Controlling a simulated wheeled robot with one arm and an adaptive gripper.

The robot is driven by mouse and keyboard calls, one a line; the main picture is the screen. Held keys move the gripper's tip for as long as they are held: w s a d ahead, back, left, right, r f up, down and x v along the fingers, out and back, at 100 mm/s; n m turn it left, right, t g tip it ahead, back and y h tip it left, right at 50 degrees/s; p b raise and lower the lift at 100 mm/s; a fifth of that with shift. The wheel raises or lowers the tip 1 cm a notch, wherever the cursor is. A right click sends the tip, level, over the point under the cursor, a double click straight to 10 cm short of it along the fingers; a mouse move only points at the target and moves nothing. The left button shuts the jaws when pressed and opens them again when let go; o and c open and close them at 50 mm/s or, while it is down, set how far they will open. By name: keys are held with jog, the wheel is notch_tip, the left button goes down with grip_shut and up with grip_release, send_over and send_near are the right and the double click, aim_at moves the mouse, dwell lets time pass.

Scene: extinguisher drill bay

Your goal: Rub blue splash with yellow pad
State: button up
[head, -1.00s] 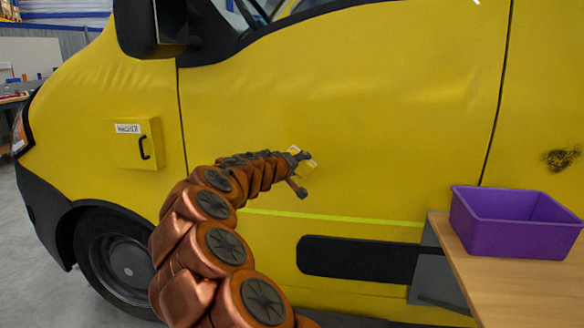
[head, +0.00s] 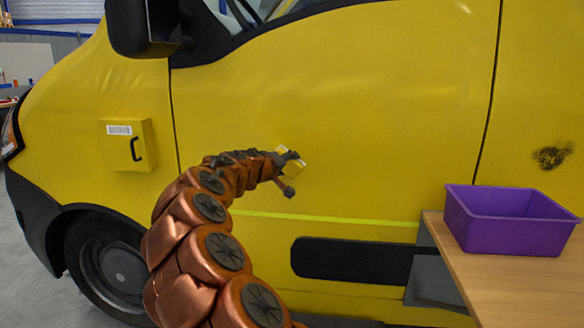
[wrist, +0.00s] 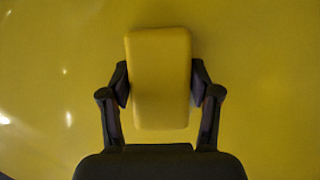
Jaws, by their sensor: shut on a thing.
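My gripper (head: 288,172) is shut on the yellow pad (wrist: 160,80), with one dark finger on each side of it in the wrist view. In the head view the pad (head: 291,164) shows small at the end of my arm, in front of the yellow van door (head: 360,120). I cannot tell whether the pad touches the door. No blue splash shows in either view; the door around the pad looks plain yellow, and the part behind the pad and gripper is hidden.
A purple bin (head: 508,225) stands on a wooden table (head: 470,290) at the right. A dark smudge (head: 552,157) marks the van's right panel. A yellow box with a handle (head: 126,145) sits on the van's left side. A black side mirror (head: 145,28) juts out at the top left.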

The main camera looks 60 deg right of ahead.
jog(key=shift+w+a+r, duration=0.1)
jog(key=shift+w+a, duration=0.1)
jog(key=shift+w, duration=0.45)
jog(key=shift+w+a+b, duration=0.3)
jog(key=shift+w+a, duration=0.05)
jog(key=shift+w, duration=0.55)
jog(key=shift+w+a+b, duration=0.3)
jog(key=shift+w+a, duration=0.05)
jog(key=shift+w, duration=0.5)
jog(key=shift+s+a+b, duration=0.35)
jog(key=shift+a+b, duration=0.05)
jog(key=shift+a, duration=0.55)
jog(key=shift+s+a+b, duration=0.35)
jog(key=shift+a+b, duration=0.1)
jog(key=shift+a, duration=0.45)
jog(key=shift+s+a+b, duration=0.35)
jog(key=shift+a+b, duration=0.05)
jog(key=shift+a, duration=0.55)
jog(key=shift+a, duration=0.1)
jog(key=shift+s+a+b, duration=0.2)
jog(key=shift+s+a, duration=0.1)
jog(key=shift+a, duration=0.35)
jog(key=shift+s+a+b, duration=0.2)
jog(key=shift+s+a, duration=0.05)
jog(key=shift+a, duration=0.4)
